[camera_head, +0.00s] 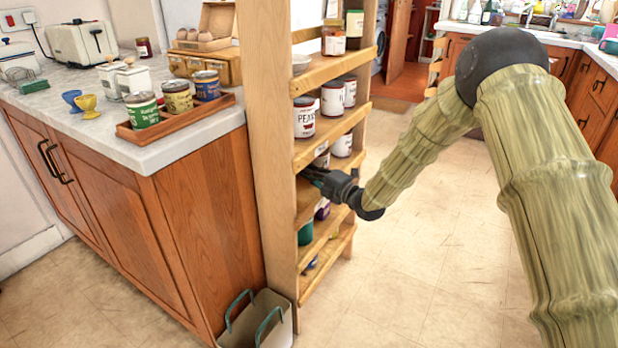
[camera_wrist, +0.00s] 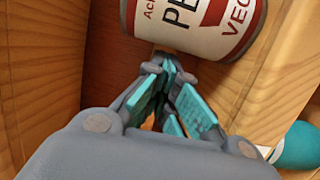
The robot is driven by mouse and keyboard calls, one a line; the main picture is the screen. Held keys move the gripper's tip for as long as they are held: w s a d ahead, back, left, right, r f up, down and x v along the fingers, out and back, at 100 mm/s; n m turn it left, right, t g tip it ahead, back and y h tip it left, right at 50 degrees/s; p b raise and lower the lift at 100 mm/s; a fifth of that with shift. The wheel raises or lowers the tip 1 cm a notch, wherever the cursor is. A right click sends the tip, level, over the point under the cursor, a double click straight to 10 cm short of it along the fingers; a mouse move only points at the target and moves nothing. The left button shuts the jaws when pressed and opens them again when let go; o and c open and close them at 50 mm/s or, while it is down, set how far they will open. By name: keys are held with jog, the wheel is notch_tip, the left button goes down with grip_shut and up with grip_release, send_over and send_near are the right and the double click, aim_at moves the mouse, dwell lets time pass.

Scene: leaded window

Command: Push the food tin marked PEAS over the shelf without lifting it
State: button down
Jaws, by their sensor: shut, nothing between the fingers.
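A tin (camera_wrist: 205,22) with a white label and dark red bands lies across the top of the wrist view. Its label shows "PE" and "VEG"; the rest of the word is cut off. My gripper (camera_wrist: 170,66) is shut and empty, with its teal-padded fingertips right by the tin's rim; I cannot tell whether they touch. In the head view my gripper (camera_head: 314,174) reaches into the shelf unit (camera_head: 252,150) from the right. A red-and-white tin (camera_head: 322,159) shows just above it, partly hidden by the board above.
A tin reading "PEAR" (camera_head: 304,121) stands one shelf higher, with other tins (camera_head: 333,98) beside it. Shelf uprights and boards closely surround my gripper. A teal object (camera_wrist: 300,146) shows at the lower right. The counter (camera_head: 60,88) is to the left; open floor (camera_head: 430,250) is to the right.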

aim_at(326, 159)
dwell(0.3)
jog(key=w+d, duration=0.1)
jog(key=w, duration=0.1)
jog(key=w+d, duration=0.2)
jog(key=w, duration=0.1)
jog(key=w+d+b, duration=0.1)
jog(key=w, duration=0.1)
jog(key=shift+w+d, duration=0.3)
jog(key=shift+w, duration=0.1)
